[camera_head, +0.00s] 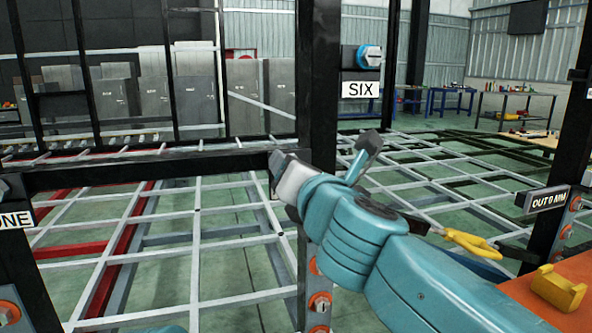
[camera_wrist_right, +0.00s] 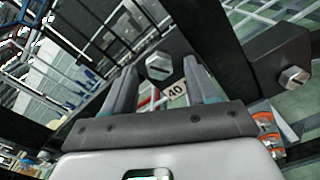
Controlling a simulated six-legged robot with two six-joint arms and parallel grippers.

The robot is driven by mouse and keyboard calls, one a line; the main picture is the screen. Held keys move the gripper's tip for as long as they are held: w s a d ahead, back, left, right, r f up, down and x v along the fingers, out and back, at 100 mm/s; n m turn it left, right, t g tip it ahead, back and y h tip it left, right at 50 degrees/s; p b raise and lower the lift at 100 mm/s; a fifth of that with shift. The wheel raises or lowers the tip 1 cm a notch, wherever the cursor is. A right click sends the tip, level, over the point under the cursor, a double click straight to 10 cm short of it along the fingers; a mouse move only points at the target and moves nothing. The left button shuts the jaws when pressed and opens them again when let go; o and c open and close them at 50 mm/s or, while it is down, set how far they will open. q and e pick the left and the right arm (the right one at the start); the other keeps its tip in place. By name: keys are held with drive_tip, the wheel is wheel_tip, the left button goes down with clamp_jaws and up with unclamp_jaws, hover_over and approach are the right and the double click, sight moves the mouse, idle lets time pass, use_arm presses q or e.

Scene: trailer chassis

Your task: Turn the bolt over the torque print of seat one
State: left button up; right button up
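In the right wrist view a grey slotted hex bolt head (camera_wrist_right: 158,67) sits on a dark beam, with a small white print reading 40 (camera_wrist_right: 175,91) beside it. My left gripper is out of view.
Another bolt (camera_wrist_right: 293,77) sticks out from a dark block at the right. A SIX plate (camera_head: 360,90) is under a blue-ringed bolt (camera_head: 369,56) on a post. An OUT 0 MM plate (camera_head: 548,200), a yellow-handled tool (camera_head: 470,243) and a yellow block (camera_head: 558,288) are at the right.

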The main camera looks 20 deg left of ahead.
drive_tip(key=b+v, duration=0.2)
drive_tip(key=v, duration=1.4)
drive_tip(key=shift+s+d, duration=0.15)
